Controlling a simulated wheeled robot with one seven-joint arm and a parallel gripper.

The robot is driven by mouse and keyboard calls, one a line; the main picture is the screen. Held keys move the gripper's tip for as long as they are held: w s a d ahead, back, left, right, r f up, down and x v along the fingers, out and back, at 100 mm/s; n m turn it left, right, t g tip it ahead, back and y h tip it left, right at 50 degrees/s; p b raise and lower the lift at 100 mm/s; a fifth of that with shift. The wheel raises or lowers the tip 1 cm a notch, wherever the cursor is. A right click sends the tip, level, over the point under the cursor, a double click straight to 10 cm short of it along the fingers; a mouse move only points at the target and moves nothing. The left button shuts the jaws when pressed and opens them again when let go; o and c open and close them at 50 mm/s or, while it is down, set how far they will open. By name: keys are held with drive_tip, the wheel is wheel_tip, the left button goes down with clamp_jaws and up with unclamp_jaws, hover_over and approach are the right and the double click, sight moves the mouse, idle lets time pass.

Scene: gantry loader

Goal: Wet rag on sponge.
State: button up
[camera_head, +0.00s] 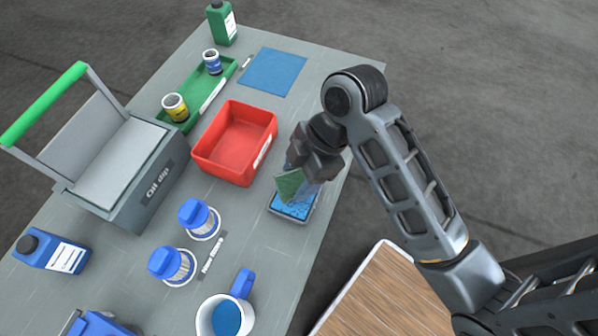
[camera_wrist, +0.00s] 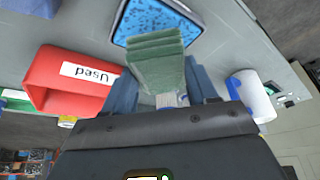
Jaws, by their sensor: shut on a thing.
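My gripper (camera_head: 303,180) is shut on a folded green rag (camera_head: 288,184), which also shows between the fingers in the wrist view (camera_wrist: 156,62). The rag hangs over the blue sponge (camera_head: 295,205), which lies in a shallow grey tray (camera_head: 274,213) at the table's right edge. In the wrist view the speckled blue sponge (camera_wrist: 150,15) shows just beyond the rag's end. I cannot tell whether the rag touches the sponge.
A red bin (camera_head: 213,155) marked "Used" stands left of the sponge. A blue mat (camera_head: 272,72) lies behind.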

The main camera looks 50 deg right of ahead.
sight(290, 183)
drive_tip(key=shift+r+p, duration=1.8)
drive_tip(key=shift+r, duration=0.1)
drive_tip(key=shift+f, duration=0.1)
